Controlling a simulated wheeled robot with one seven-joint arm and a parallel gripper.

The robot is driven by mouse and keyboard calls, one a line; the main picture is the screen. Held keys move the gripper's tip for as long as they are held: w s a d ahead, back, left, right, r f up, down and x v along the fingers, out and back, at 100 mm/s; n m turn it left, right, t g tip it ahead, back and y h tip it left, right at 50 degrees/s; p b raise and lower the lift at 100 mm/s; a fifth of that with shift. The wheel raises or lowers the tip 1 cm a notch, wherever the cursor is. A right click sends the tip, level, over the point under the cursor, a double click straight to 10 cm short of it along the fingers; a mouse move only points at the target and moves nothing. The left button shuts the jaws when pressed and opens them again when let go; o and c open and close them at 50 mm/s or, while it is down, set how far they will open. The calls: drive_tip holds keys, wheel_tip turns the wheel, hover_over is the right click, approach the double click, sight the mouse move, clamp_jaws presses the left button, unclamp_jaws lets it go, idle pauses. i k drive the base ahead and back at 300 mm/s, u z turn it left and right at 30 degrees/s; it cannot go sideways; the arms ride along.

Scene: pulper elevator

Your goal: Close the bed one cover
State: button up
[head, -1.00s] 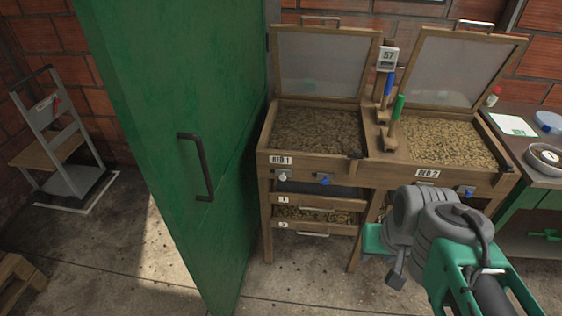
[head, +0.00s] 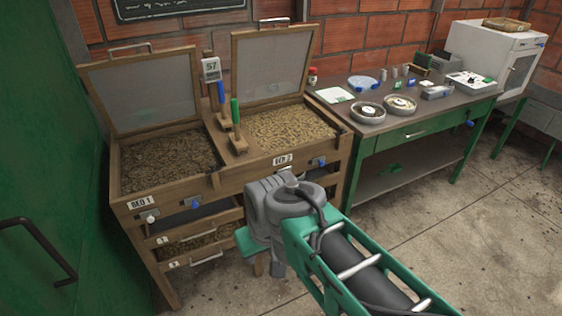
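Bed one (head: 168,163), labelled BED 1, is the left box of a wooden stand and is filled with brown grains. Its cover (head: 150,88), a wooden frame with a pale translucent panel and a metal handle on its top edge, stands open, raised at the back of the box. Bed two (head: 278,131) is beside it on the right with paler grains, and its cover (head: 268,62) also stands open. My arm reaches in from the lower right, in front of bed two. My gripper's fingers are not visible, hidden by or beyond the arm's links.
Brushes with blue and green handles (head: 235,112) and a display marked 57 (head: 211,70) stand between the beds. A green door (head: 60,190) with a dark handle is close at left. A green bench (head: 420,125) with dishes stands at right. Concrete floor is clear at lower right.

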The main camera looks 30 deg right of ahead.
sight(83, 69)
drive_tip(key=z, duration=0.35)
drive_tip(key=k, duration=0.3)
drive_tip(key=u, duration=1.2)
drive_tip(key=i, duration=0.95)
drive_tip(key=z, duration=0.05)
